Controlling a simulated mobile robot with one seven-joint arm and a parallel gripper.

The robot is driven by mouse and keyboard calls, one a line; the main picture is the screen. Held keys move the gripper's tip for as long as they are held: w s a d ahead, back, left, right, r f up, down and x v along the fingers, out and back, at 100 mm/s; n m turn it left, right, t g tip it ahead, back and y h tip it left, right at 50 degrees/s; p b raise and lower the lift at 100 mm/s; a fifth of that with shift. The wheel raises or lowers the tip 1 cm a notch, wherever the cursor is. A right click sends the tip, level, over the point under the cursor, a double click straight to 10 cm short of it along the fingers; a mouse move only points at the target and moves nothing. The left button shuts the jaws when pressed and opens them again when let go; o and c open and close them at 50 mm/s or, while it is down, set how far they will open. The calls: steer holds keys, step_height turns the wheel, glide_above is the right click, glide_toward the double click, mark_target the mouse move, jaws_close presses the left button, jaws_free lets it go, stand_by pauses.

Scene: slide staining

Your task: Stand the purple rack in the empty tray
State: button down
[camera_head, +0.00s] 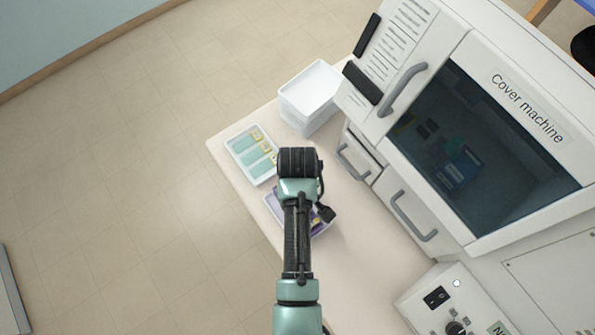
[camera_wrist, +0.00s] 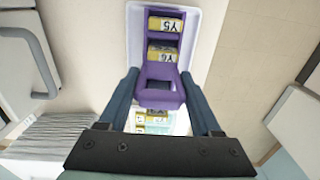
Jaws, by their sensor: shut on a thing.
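The purple rack (camera_wrist: 176,93) sits between the two dark fingers of my gripper (camera_wrist: 160,84) in the wrist view, and the gripper is shut on it. Yellow-labelled slides marked Y5 and Y6 (camera_wrist: 163,54) stand in the rack. A white tray (camera_wrist: 134,40) shows around and behind the rack; I cannot tell whether the rack's base touches its floor. In the head view, my arm hides the fingers and most of the rack. Part of this tray (camera_head: 270,203) and some purple show beside the arm.
A white tray (camera_head: 232,149) with several yellow-labelled slides lies beyond, near the table's left edge. A stack of white trays (camera_head: 310,90) stands at the back. The cover machine (camera_head: 500,130) rises on the right. Some bare table (camera_head: 355,235) lies between.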

steer(key=shift+f, duration=0.1)
steer(key=shift+c, duration=0.4)
jaws_free()
step_height(320, 180, up, 12)
steer(key=shift+r, duration=0.15)
